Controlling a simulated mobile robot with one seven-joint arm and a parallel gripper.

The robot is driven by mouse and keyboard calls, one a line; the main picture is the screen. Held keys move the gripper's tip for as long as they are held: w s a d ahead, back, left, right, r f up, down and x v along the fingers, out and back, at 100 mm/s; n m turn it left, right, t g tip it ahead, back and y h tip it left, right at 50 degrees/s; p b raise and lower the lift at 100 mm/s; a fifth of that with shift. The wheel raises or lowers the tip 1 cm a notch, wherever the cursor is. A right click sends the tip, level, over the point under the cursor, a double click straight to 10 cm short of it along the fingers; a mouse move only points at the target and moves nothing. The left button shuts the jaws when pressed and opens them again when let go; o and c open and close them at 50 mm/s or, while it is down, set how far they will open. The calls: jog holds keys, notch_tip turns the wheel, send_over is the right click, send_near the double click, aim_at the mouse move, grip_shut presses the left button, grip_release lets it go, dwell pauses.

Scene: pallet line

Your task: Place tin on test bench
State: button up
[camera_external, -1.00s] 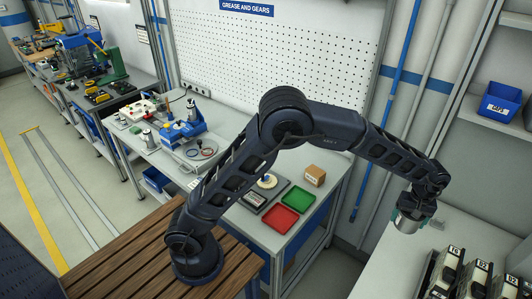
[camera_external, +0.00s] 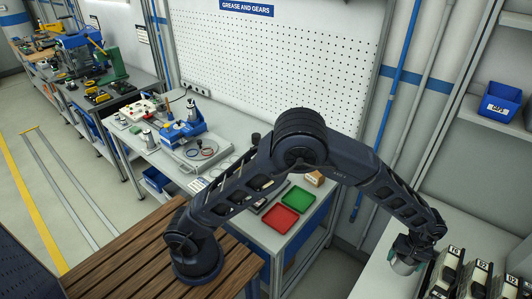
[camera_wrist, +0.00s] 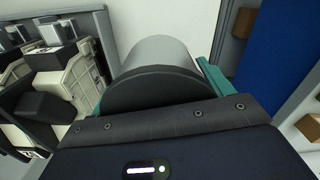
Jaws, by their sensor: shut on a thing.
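My gripper (camera_external: 411,249) is shut on a grey metal tin (camera_external: 403,266) at the right of the external view. The tin is over the pale table (camera_external: 372,284), left of the labelled units. I cannot tell whether it touches the top. In the wrist view the tin (camera_wrist: 160,55) lies between teal fingers, its dark end facing the camera. A grey bench (camera_external: 248,228) with trays stands under a pegboard; no label marks either surface as the test bench.
Several labelled units (camera_external: 451,266) stand close to the right of the gripper. A red tray (camera_external: 281,220), a green tray (camera_external: 299,200) and a cardboard box (camera_external: 315,178) are on the grey bench. A blue bin (camera_external: 500,103) sits on the right shelf.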

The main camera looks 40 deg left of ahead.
aim_at(392, 278)
notch_tip(392, 278, down, 10)
jog(key=shift+r, duration=0.15)
dwell(0.4)
jog(key=o, duration=1.3)
notch_tip(392, 278, up, 12)
jog(key=shift+r, duration=0.1)
